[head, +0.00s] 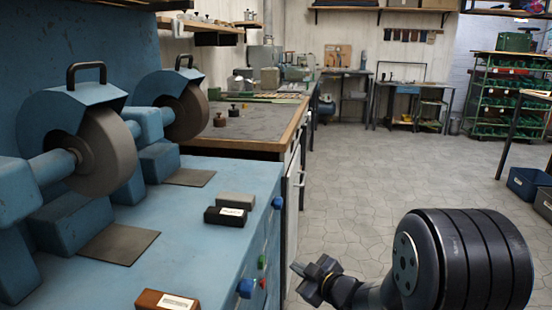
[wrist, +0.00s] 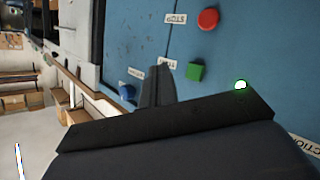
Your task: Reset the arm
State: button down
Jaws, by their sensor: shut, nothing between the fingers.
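My gripper (head: 300,270) shows in the lower middle of the head view, in front of the blue grinding machine's right side and apart from it. In the wrist view my gripper (wrist: 157,76) points at the blue machine's front panel (wrist: 235,50). Its dark fingers are shut together with nothing between them. My arm's thick black joint fills the lower right of the head view and hides the floor behind it.
The blue machine (head: 205,225) carries two grinding wheels (head: 105,152) and small blocks. The panel has a red button (wrist: 208,18), a green button (wrist: 195,72) and a blue knob (wrist: 127,92). A workbench (head: 250,125) stands behind. The tiled floor (head: 400,170) is open.

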jog(key=shift+s+d+p, duration=0.2)
jog(key=shift+d, duration=0.7)
jog(key=shift+s+d+p, duration=0.2)
jog(key=shift+d, duration=0.7)
jog(key=shift+a, duration=0.1)
